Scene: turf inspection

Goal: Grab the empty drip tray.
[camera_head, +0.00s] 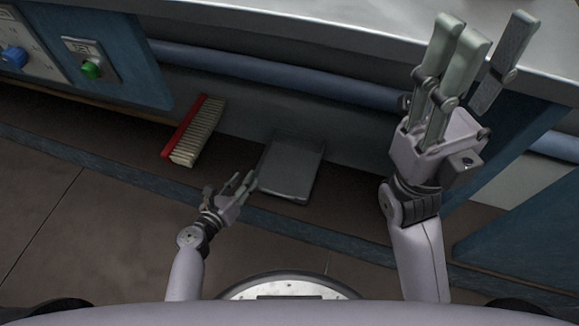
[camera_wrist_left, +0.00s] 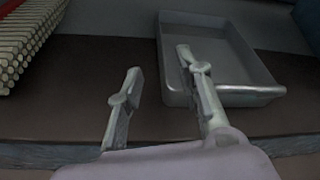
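The drip tray (camera_head: 291,170) is a shallow grey rectangular tray with low walls and nothing in it. It lies on the floor under the counter, near the middle of the head view. It also shows in the left wrist view (camera_wrist_left: 222,58), at upper right. My left gripper (camera_head: 243,184) is low, just left of the tray. In the left wrist view my left gripper (camera_wrist_left: 158,62) is open, with its right finger overlapping the tray's near left edge; I cannot tell whether they touch. My right gripper (camera_head: 479,48) is raised at the right, well away from the tray, fingers apart and empty.
A red-backed brush (camera_head: 194,132) with pale bristles lies left of the tray; its bristles show in the left wrist view (camera_wrist_left: 22,40). A blue pipe (camera_head: 270,72) runs above the tray under the counter (camera_head: 330,30). A green button (camera_head: 91,69) is at upper left. Floor at lower left is clear.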

